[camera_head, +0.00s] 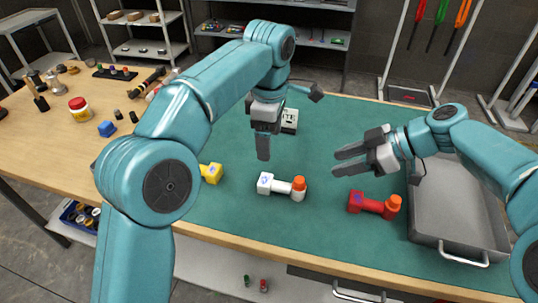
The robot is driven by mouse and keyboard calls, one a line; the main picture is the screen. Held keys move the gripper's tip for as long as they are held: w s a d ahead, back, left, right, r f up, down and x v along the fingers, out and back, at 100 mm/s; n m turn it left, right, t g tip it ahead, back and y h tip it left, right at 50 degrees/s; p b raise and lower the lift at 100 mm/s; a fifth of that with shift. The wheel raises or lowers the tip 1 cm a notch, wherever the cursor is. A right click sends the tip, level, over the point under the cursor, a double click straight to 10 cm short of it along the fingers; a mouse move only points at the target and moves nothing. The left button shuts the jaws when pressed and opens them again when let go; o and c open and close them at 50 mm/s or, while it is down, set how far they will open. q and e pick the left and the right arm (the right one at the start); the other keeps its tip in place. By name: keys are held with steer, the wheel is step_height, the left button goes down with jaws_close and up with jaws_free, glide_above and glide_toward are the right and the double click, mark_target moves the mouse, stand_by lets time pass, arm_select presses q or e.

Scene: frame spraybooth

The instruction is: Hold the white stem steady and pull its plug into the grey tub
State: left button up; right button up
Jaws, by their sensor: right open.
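The white stem (282,187) lies on the green mat, with a blue mark on its block end. Its orange plug (299,184) sits at its right end. My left gripper (263,155) points down above and behind the white stem, apart from it; only one finger shows clearly, so its opening is hidden. My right gripper (337,162) is open and empty, its fingers pointing left, above the mat between the white stem and the grey tub. The grey tub (457,238) stands at the right end of the table, partly behind my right arm, and its visible floor is bare.
A red stem (366,203) with an orange plug lies left of the tub. A yellow piece (211,173) is partly hidden by my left arm. A small pale box (289,121) stands behind my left gripper. Jars and small parts crowd the table's left.

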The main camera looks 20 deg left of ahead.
mark_target(269, 179)
arm_select(q)
step_height(269, 179, down, 15)
steer(key=shift+f, duration=0.2)
stand_by(0.3)
